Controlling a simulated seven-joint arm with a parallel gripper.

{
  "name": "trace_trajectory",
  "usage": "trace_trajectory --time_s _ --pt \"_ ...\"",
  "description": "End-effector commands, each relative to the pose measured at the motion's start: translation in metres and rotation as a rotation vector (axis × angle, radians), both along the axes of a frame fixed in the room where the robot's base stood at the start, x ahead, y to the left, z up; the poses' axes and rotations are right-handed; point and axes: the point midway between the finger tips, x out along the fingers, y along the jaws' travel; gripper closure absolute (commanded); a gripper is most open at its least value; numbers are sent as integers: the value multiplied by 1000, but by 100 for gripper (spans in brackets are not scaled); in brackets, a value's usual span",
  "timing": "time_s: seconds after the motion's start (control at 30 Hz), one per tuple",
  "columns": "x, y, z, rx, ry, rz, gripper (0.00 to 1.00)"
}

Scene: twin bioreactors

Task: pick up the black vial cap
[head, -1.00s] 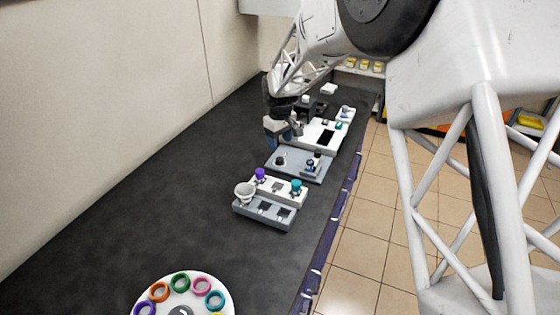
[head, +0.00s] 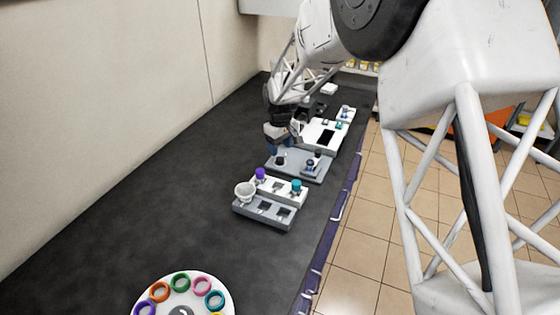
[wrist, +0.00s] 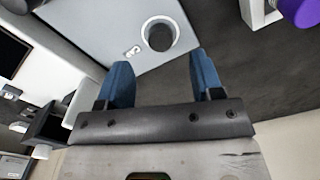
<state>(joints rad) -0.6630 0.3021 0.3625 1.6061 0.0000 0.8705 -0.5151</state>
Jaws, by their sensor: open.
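The black vial cap (wrist: 160,37) shows in the wrist view as a dark disc inside a white ring on a grey block (wrist: 110,22). In the head view a small black round piece (head: 281,161) sits at the left of the grey block (head: 298,172); it looks like the same cap. My gripper (wrist: 161,75) is open, its two blue fingers apart and nothing between them. In the wrist view the cap lies just beyond the fingertips, between their lines. In the head view my gripper (head: 281,143) is close above the cap.
A vial (head: 310,166) stands at the right of the grey block. In front are a rack with purple (head: 260,173) and teal (head: 296,186) caps and a white cup (head: 245,190). A white device (head: 322,134) stands behind. The dark bench at left is clear.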

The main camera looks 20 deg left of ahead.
Motion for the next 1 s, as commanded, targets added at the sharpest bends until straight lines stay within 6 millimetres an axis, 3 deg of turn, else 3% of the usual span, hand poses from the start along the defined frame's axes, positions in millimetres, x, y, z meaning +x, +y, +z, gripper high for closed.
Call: trace_trajectory --time_s 0.53,1.0 --pt "0 0 -48 -1 1 0 40" --pt "0 1 -52 -1 0 0 40"
